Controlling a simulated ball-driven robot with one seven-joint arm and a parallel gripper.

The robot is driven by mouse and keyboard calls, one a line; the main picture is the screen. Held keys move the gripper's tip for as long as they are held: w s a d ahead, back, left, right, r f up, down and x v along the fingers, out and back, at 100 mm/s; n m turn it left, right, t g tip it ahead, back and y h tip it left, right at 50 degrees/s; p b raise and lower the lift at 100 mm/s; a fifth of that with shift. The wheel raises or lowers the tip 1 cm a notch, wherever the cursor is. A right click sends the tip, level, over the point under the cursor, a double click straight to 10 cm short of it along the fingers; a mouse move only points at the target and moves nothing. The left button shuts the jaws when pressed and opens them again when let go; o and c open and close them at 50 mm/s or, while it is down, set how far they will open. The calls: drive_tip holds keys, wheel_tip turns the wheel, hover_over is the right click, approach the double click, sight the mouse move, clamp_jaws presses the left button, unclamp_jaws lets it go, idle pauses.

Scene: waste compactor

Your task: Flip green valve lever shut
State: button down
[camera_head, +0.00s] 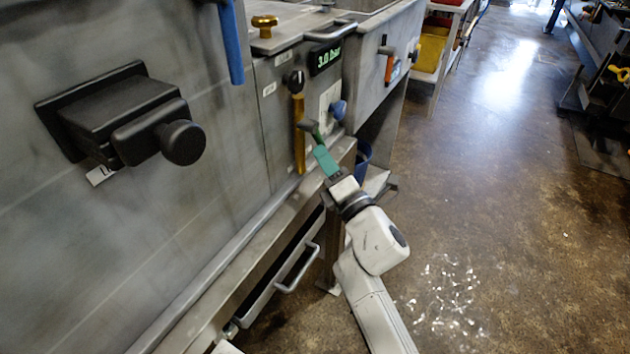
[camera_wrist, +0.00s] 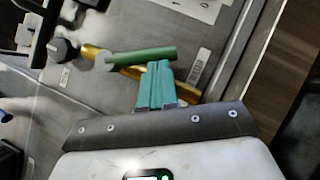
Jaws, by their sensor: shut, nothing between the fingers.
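The green valve lever (camera_wrist: 135,56) shows in the wrist view as a green bar lying across the picture. In the head view only a short green piece of it (camera_head: 317,133) shows, beside a dark knob and just past my fingertips. My gripper (camera_head: 318,148) has teal fingers that are shut with nothing between them. In the wrist view the fingertips (camera_wrist: 159,64) overlap the right end of the green lever. I cannot tell whether they touch it.
A yellow lever (camera_head: 299,132) hangs on the panel just left of the green one and passes behind it in the wrist view. A blue knob (camera_head: 338,110) is close on the right. A pressure display (camera_head: 328,58) reads 3.0 Bar. Open floor (camera_head: 500,200) lies to the right.

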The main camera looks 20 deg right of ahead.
drive_tip(key=n+y+b, duration=0.1)
drive_tip(key=b, duration=0.1)
drive_tip(key=w+d+n+t+y+b, duration=0.1)
drive_tip(key=n+b, duration=0.1)
drive_tip(key=d+n+y+b, duration=0.1)
drive_tip(key=n+b, duration=0.1)
drive_tip(key=shift+w+f, duration=0.15)
drive_tip(key=shift+w, duration=0.1)
drive_tip(key=shift+w+d+r+n+g+y+b, duration=0.35)
drive_tip(key=shift+r+n+y+b, duration=0.35)
drive_tip(key=shift+n+y+b, duration=1)
drive_tip(key=shift+w+d+r+n+g+y+b, duration=0.1)
drive_tip(key=shift+w+d+r+n+y+b, duration=0.2)
drive_tip(key=shift+d+r+n+y+b, duration=1.25)
drive_tip(key=shift+w+a+f+n+g+y+b, duration=0.1)
drive_tip(key=shift+w+a+n+g+y+b, duration=0.6)
drive_tip(key=shift+n+b, duration=1.9)
drive_tip(key=shift+s+d+t+y, duration=0.2)
drive_tip(key=shift+s+t+y, duration=0.1)
drive_tip(key=shift+t, duration=0.15)
drive_tip(key=w+f+b+v, duration=0.1)
drive_tip(key=f+v, duration=0.1)
drive_tip(key=v, duration=1.1)
drive_tip(key=shift+w+a+b, duration=0.2)
drive_tip(key=shift+w+b, duration=0.05)
drive_tip(key=shift+b, duration=0.15)
